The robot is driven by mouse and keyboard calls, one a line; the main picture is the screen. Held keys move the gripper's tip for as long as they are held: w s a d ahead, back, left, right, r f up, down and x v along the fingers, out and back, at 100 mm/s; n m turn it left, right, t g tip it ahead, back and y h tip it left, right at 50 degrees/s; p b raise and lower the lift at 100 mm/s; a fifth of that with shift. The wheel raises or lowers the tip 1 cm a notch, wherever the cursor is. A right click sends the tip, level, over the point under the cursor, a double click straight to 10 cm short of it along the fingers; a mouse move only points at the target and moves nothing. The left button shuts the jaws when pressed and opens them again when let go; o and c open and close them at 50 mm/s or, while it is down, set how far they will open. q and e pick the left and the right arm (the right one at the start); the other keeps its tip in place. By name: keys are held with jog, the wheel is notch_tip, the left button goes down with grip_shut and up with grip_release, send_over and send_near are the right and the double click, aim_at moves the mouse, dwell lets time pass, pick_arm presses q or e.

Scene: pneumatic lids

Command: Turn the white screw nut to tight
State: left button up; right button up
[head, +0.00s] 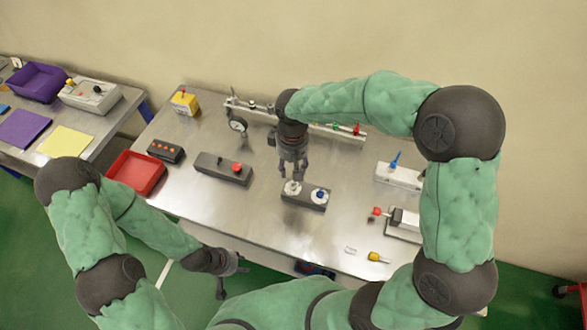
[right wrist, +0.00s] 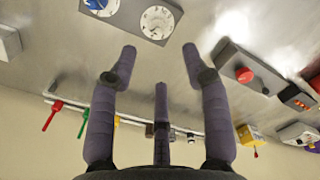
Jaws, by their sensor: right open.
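The white screw nut (head: 293,187) sits on the left part of a dark grey block (head: 303,199) in the middle of the table. In the right wrist view a round white dial with the nut (right wrist: 157,22) shows at the top, beyond the fingertips. A blue knob (head: 319,195) is on the same block, to its right; it also shows in the right wrist view (right wrist: 97,4). My right gripper (head: 294,168) points down just above and behind the nut, open and empty, apart from it (right wrist: 160,52). My left gripper (head: 230,272) hangs by the table's front edge, its fingers unclear.
A grey box with a red button (head: 223,168) stands left of the block. A red tray (head: 136,172) is further left. A rail with a gauge (head: 237,124) runs along the back. A blue-lever valve (head: 398,175) and a red-knobbed device (head: 402,222) stand right.

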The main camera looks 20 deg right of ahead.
aim_at(293, 186)
jog(key=shift+w+d+r, duration=0.15)
jog(key=shift+w+d, duration=0.05)
jog(key=shift+w, duration=0.05)
jog(key=f, duration=0.5)
jog(key=f+b, duration=0.1)
jog(key=f, duration=0.4)
jog(key=shift+s+a+b, duration=0.1)
jog(key=shift+s+b, duration=0.1)
jog(key=shift+b, duration=0.1)
jog(key=shift+c, duration=0.3)
grip_shut()
